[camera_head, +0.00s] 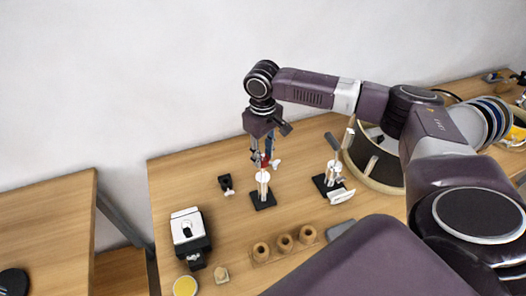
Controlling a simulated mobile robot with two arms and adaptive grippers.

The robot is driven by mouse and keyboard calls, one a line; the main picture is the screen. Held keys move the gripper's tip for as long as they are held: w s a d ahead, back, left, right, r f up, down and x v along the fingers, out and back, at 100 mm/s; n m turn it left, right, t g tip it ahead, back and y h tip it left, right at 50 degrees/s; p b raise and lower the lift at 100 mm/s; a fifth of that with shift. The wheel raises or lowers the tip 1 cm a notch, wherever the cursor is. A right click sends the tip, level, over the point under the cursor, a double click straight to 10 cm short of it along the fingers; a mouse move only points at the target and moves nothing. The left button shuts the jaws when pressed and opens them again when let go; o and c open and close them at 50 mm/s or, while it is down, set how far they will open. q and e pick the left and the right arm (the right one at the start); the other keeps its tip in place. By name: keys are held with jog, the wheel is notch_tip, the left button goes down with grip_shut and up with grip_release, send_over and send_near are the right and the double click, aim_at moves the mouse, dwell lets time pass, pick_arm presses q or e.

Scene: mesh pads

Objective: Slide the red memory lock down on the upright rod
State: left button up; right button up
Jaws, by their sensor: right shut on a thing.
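My right gripper (262,159) points down over the table, right at the top of an upright stand. It is shut on a small red part, the red memory lock (265,163), which shows only as a bit of red between and beside the fingers. The upright rod is mostly hidden behind the gripper. A white round piece (262,176) sits lower on the same stand, above its black square base (263,201). My left gripper is not in view.
A second stand (328,182) with a black base is to the right, near a large round drum (373,170). A white and black device (189,232) is at the left. A wooden block with several round holders (285,243) lies in front. Bare table surrounds the stand.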

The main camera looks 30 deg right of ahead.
aim_at(263, 176)
jog(key=shift+f+b, duration=0.65)
jog(key=shift+f, duration=2.6)
jog(key=o, duration=1.3)
jog(key=shift+c, duration=0.2)
notch_tip(263, 176, up, 12)
